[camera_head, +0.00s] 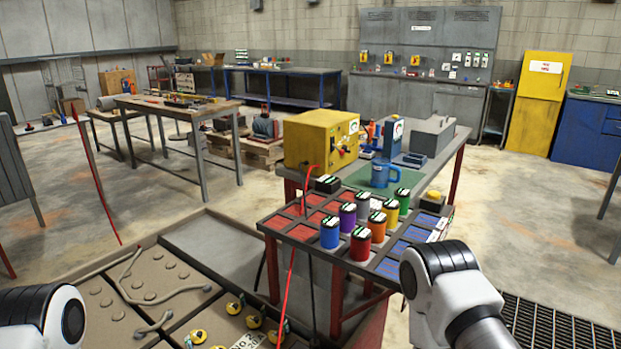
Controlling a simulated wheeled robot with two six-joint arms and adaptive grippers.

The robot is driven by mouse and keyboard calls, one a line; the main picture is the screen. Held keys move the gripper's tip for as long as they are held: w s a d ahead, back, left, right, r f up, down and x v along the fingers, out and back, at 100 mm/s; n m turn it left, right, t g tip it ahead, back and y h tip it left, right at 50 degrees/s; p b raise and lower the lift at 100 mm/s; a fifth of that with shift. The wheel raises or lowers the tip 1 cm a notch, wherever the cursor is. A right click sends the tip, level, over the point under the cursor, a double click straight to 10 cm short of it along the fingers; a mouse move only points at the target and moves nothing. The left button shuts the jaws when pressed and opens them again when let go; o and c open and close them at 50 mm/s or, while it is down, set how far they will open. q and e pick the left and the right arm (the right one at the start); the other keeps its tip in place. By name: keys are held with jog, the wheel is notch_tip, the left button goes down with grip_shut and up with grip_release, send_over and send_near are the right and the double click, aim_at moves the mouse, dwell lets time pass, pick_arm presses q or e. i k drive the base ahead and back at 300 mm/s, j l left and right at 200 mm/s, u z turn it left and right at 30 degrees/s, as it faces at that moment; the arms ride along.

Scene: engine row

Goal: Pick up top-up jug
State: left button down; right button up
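A blue jug (384,173) with a handle on its right side stands upright on a green mat (358,178) on the red-legged table. It is behind the rows of coloured canisters, and no gripper is near it. Only links of my two arms show, at the lower left and lower right edges. Neither gripper is in the frame, so what they hold is hidden.
Several coloured canisters, including a red one (360,243) and a blue one (330,231), stand in front of the jug. A yellow box (320,139) is to its left, and a blue device (392,138) behind it. A red cable (290,290) hangs over the table's front.

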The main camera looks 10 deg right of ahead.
aim_at(382, 167)
jog(key=i+l+u, duration=0.1)
jog(key=l+u, duration=1.65)
jog(key=u, duration=0.15)
